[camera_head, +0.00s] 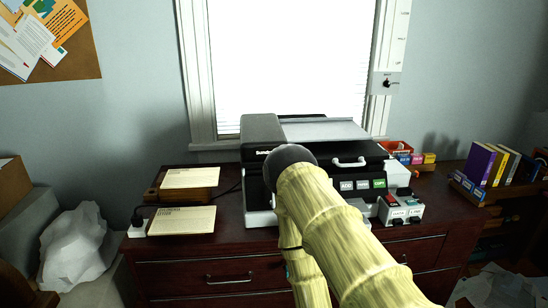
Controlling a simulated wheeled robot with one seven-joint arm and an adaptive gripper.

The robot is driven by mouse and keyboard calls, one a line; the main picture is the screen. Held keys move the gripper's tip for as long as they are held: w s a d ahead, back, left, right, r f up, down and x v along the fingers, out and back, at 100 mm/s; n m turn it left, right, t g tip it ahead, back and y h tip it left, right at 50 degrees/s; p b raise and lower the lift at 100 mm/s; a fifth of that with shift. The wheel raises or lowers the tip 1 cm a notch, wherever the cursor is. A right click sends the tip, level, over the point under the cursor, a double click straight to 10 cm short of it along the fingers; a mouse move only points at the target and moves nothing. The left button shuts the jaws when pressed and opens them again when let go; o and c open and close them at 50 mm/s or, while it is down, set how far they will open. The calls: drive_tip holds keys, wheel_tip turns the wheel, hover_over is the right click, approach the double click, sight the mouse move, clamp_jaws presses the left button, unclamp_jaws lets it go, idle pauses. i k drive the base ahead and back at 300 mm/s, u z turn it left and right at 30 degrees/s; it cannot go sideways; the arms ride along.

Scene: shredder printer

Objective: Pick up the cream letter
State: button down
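Two flat cream sheets with printed text show on the left part of the dark red wooden desk. One cream sheet (182,220) lies near the desk's front edge. The other cream sheet (191,178) rests on a small wooden tray (183,196) behind it. I cannot tell which of them is the cream letter. My gripper is not in view. My bamboo-textured arm rises in the middle right, bends at a dark joint and runs down out of the picture. Neither sheet is touched by the visible part of the arm.
A black-and-grey printer (262,135) stands right of the sheets, partly hidden by my arm. A white power adapter (138,229) with a black plug sits at the desk's left corner. A control box (400,207) and upright books (480,164) are on the right.

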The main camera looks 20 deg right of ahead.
sight(201, 219)
drive_tip(key=u, duration=0.05)
drive_tip(key=k, duration=0.5)
drive_tip(key=u, duration=1.25)
drive_tip(key=i, duration=0.95)
drive_tip(key=z, duration=1.8)
